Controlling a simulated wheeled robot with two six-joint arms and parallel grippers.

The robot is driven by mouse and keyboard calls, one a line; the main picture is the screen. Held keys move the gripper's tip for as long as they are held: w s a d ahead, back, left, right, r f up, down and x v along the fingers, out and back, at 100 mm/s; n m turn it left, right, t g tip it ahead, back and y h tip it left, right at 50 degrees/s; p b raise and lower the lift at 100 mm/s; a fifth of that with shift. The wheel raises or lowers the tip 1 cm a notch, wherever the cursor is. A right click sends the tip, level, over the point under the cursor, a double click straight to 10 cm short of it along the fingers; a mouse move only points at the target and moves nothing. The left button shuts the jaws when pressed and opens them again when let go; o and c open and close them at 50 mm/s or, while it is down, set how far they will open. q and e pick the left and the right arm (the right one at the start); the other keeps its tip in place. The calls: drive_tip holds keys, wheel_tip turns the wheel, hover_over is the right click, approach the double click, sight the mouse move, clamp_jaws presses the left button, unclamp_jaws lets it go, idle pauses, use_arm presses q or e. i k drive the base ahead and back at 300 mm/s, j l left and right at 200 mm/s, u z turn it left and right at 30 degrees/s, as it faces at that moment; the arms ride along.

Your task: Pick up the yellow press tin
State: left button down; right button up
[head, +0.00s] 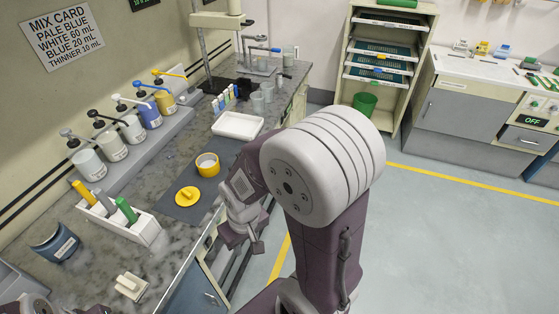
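A yellow tin (207,168), open at the top with a pale inside, stands upright on a dark mat on the counter. A yellow lid-like disc with a knob (187,197) lies on the same mat, nearer to me. My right gripper (243,243) points down over the counter's front edge, to the right of both yellow things and apart from them. Its fingers look spread, with nothing seen between them. Only a small part of my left arm shows at the bottom left corner, and its gripper cannot be made out.
A white tray (238,125) lies behind the tin. Several pump bottles (131,129) line the wall. A white rack (147,231) with coloured handles, a blue container (55,243) and a pale block (131,287) stand nearer. Floor right of the counter is clear.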

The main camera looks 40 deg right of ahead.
sight(208, 165)
drive_tip(key=l+z, duration=0.25)
drive_tip(key=k+l+z, duration=0.1)
drive_tip(key=z, duration=0.15)
drive_tip(key=l+u, duration=0.1)
drive_tip(key=u, duration=1.7)
drive_tip(key=z, duration=1.8)
drive_tip(key=i+l+u, duration=0.6)
drive_tip(key=i+l, duration=0.2)
drive_tip(key=l, duration=0.15)
drive_tip(key=i+l+u, duration=0.3)
drive_tip(key=l, duration=0.3)
